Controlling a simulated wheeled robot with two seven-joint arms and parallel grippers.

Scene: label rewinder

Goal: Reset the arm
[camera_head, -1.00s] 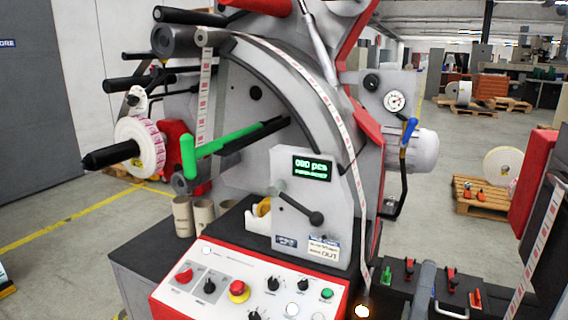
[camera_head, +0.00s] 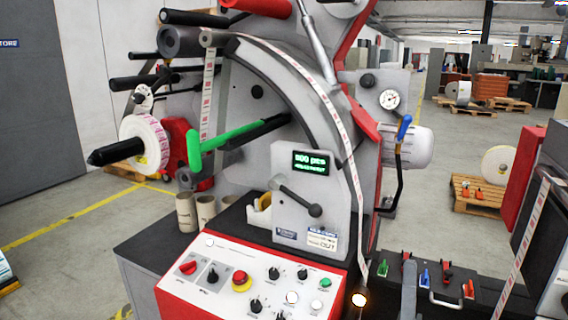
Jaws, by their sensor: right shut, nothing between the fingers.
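The rewinder's arm has a bright green bar (camera_head: 232,138) with an upright green handle at its left end. Its right end meets a dark slot in the grey machine side. A black lever with a ball knob (camera_head: 315,210) sits on the grey panel below the lit green display (camera_head: 313,162). A narrow grey upright part at the bottom edge, right of the control panel, appears to be my right gripper (camera_head: 409,285). It is shut and empty, well apart from the green arm. My left gripper is not in view.
The white and red control panel (camera_head: 245,278) with knobs and buttons fills the lower middle. A label roll (camera_head: 145,142) hangs at left on a black spindle. Cardboard cores (camera_head: 185,212) stand below the green arm. A label web (camera_head: 530,235) runs down at right.

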